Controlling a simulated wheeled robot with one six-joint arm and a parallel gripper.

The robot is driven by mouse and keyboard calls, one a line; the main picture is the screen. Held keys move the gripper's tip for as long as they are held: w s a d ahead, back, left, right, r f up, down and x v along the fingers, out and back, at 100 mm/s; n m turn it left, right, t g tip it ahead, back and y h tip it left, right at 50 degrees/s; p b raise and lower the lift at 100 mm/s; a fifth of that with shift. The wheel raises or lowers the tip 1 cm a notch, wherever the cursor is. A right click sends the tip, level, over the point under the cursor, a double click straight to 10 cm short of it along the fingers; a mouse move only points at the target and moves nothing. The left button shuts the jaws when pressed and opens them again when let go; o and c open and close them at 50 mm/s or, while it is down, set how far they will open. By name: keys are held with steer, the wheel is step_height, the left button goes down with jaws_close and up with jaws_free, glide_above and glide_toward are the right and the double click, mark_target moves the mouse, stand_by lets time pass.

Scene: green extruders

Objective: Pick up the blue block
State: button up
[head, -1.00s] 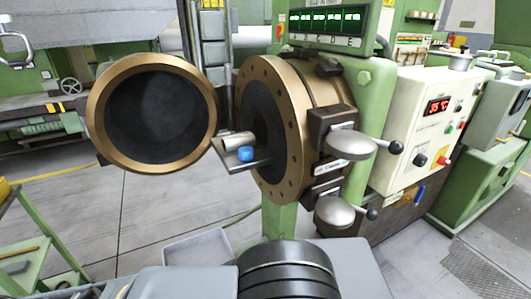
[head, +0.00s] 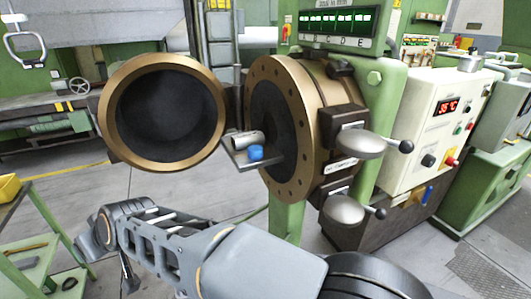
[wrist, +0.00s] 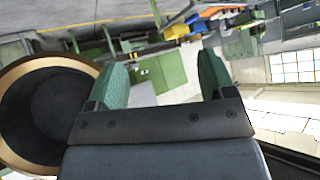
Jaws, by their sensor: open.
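The blue block (head: 256,152) is small and sits on a grey shelf plate (head: 238,156) at the mouth of the bronze flanged extruder (head: 285,130). A light metal cylinder (head: 248,138) lies beside it on the plate. In the wrist view my gripper (wrist: 160,75) shows two green-padded fingers spread apart with nothing between them. The block is not visible in the wrist view. In the head view my arm reaches left across the bottom, left of and below the block, and the gripper fingers cannot be made out there.
The round bronze door (head: 108,130) hangs open left of the plate. Two knobbed clamps (head: 362,143) stick out on the extruder's right. A control cabinet (head: 430,125) stands further right. A green cart (head: 30,240) is at the lower left. Floor is open between.

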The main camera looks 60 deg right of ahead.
steer(key=w+d+r+m+t+h, duration=0.45)
steer(key=w+d+r, duration=0.3)
steer(key=r, duration=0.25)
steer(key=s+d+r+m+g+h, duration=0.1)
steer(key=d+r+m+h, duration=0.2)
steer(key=d+h, duration=0.25)
steer(key=s+d+r+m+g+h, duration=0.1)
steer(key=d+r+m+h, duration=0.25)
steer(key=d, duration=0.35)
steer(key=m+g+b, duration=0.1)
steer(key=m+g, duration=1)
steer(key=g, duration=0.7)
glide_toward(254, 147)
steer(key=x, duration=0.4)
steer(key=shift+s+d+f, duration=0.1)
steer(key=shift+s+f, duration=0.05)
steer(key=shift+f, duration=0.15)
steer(key=shift+r+x, duration=0.2)
steer(key=shift+x, duration=2.8)
steer(key=shift+d, duration=0.1)
steer(key=c, duration=1)
